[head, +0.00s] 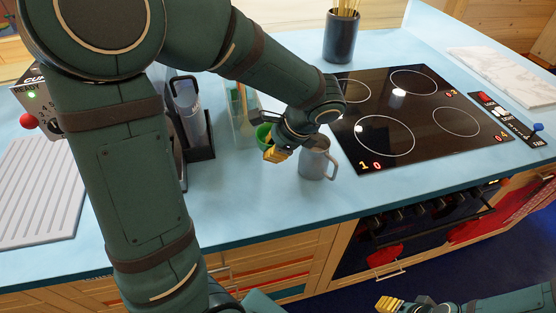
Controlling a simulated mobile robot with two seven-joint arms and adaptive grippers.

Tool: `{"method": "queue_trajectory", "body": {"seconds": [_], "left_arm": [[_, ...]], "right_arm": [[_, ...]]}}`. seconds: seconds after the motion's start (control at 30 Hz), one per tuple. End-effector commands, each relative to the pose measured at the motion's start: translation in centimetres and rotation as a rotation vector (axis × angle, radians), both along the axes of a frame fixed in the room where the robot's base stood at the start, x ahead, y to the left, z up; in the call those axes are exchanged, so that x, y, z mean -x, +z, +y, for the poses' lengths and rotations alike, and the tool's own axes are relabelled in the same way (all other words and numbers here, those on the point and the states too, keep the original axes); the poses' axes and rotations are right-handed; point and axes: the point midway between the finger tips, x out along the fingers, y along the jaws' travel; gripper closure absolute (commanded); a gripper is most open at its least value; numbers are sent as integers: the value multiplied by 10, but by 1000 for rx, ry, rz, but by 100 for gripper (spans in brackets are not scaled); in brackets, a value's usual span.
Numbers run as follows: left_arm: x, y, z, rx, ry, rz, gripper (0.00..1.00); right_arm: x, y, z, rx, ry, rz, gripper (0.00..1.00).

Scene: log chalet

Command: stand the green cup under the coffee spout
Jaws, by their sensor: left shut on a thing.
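The green cup (263,136) shows only in part, at my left gripper on the blue counter. My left gripper (277,153), with yellow fingertips, is shut on the green cup. The gripper hides much of the cup, and I cannot tell whether it touches the counter. The coffee machine (36,98), with a green light and a red knob, stands at the far left. My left arm covers most of it, and the spout is hidden. My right gripper (390,304) is low at the bottom right edge, and its opening is unclear.
A grey mug (314,164) stands close to the right of my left gripper. A black hob (410,118) lies to its right. A clear bottle in a dark holder (200,154) and a clear container (240,125) stand to its left. The front counter strip is clear.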

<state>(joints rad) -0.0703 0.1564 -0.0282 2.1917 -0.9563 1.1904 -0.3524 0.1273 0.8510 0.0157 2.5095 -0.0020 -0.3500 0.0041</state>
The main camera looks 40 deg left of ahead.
Motion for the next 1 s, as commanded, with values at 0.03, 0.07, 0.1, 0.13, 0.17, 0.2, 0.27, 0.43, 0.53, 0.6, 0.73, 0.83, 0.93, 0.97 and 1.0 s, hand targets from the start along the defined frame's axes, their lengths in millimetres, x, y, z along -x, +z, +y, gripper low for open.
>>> {"method": "queue_trajectory", "body": {"seconds": [0.03, 0.07, 0.1, 0.13, 0.17, 0.2, 0.27, 0.43, 0.53, 0.6, 0.73, 0.83, 0.93, 0.97, 1.0], "left_arm": [[1, -12, 0, -1, -1, 5, 100], [1, -18, 0, -1, 0, 5, 100], [0, -25, 0, -1, 0, 4, 100], [0, -31, 0, -1, 0, 5, 100], [1, -36, 0, 0, 2, 5, 100], [1, -42, 0, 0, 2, 3, 100], [0, -47, 0, -1, 1, 2, 100], [0, -63, 0, 1, 2, 2, 100], [0, -78, 0, -1, 2, 3, 100], [0, -84, 0, 0, 1, 2, 100], [0, -84, 0, 0, 3, -1, 100], [0, -84, 0, 0, 3, -1, 100], [0, -86, 0, 0, 2, 0, 100], [0, -87, 0, 0, 2, 0, 100], [0, -88, 0, 0, 2, 0, 100]], "right_arm": [[-1, -5, 0, 0, -1, -2, 53], [-1, -7, 0, 0, -1, -3, 53], [-2, -10, 0, 0, -1, -4, 53], [-2, -12, 0, 1, -2, -5, 53], [-2, -13, 0, 1, -2, -6, 53], [-3, -15, 0, 2, -3, -6, 53], [-3, -16, -1, 2, -2, -8, 53], [-4, -21, -1, 2, -3, -9, 53], [-5, -26, -1, 3, -4, -12, 53], [-6, -28, -1, 3, -3, -14, 53], [-6, -27, -1, 3, -3, -14, 53], [-6, -27, -1, 3, -3, -14, 53], [-6, -29, -1, 3, -4, -14, 53], [-6, -30, -1, 3, -4, -14, 53], [-6, -31, -1, 3, -4, -15, 53]]}}
